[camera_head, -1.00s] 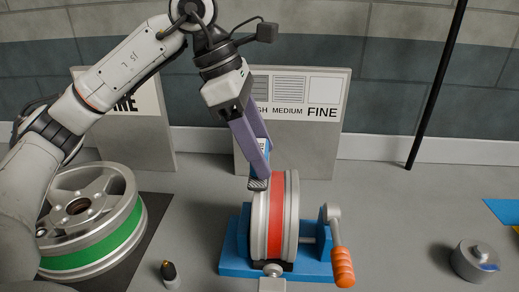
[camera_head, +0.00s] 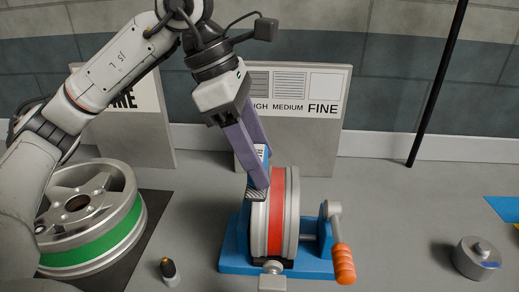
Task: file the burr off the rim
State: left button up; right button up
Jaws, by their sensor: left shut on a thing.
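My left gripper (camera_head: 259,184) comes down from above, its purple fingers shut on a file. Little of the file shows: a ridged grey end (camera_head: 256,194) below the fingertips and a blue-and-white part behind them. The ridged end is at the upper left edge of the upright wheel rim with a red band (camera_head: 276,217); I cannot tell whether it touches. The rim is held in a blue stand (camera_head: 232,262) with an orange-handled crank (camera_head: 343,262). I cannot make out a burr. My right gripper is not in view.
A green-banded wheel (camera_head: 97,241) lies on a dark mat (camera_head: 135,262) at left. A board marked "FINE" (camera_head: 318,128) stands behind. A metal cylinder (camera_head: 476,258) is at right. The bench between is clear.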

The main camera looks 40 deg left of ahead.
pick_arm(q)
jog(key=shift+w+a+p, duration=0.3)
jog(key=shift+w+a, duration=0.25)
jog(key=shift+w, duration=0.35)
jog(key=shift+w+a+p, duration=0.25)
jog(key=shift+w+a, duration=0.3)
jog(key=shift+w, duration=0.35)
jog(key=shift+s+d+f+b, duration=0.15)
jog(key=shift+s+d, duration=0.15)
jog(key=shift+s, duration=0.2)
jog(key=shift+s+d+r+b, duration=0.15)
jog(key=shift+s+d, duration=0.15)
jog(key=shift+s, duration=0.2)
jog(key=shift+f, duration=0.1)
jog(key=shift+r+p, duration=0.35)
jog(key=shift+r, duration=0.05)
notch_tip(320, 180, up, 6)
jog(key=p, duration=0.5)
notch_tip(320, 180, up, 2)
jog(key=shift+r+p, duration=0.25)
jog(key=shift+p, duration=0.9)
